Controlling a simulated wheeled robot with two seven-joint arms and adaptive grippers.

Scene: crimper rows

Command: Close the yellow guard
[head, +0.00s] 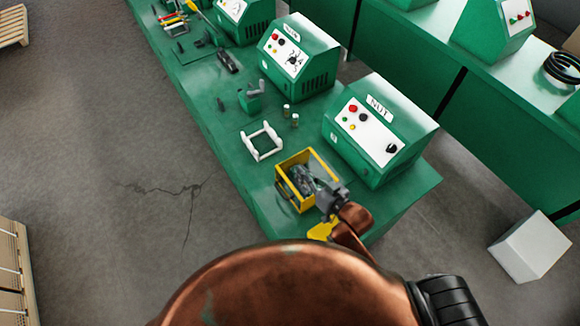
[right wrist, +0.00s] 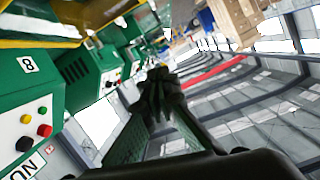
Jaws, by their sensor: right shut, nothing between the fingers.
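The yellow guard (head: 277,169) is a yellow-edged frame on the green bench, in front of the machine marked "NUT". Grey parts show inside it. A yellow piece (head: 321,231) sticks out at its near side, partly hidden behind my right arm; I cannot tell whether it is the guard's moving part. My right gripper (head: 322,190) is at the guard's near right edge, overlapping it in the picture; contact is unclear. In the right wrist view its dark fingers (right wrist: 160,85) are shut and empty. A yellow edge (right wrist: 40,43) with a clear panel shows at upper left there. My left gripper is not seen.
The green "NUT" machine (head: 380,130) stands right behind the guard. A white frame (head: 262,141) and small cylinders (head: 290,112) lie beyond it on the bench (head: 215,125). A white block (head: 530,246) is on the floor at right. Open floor lies left.

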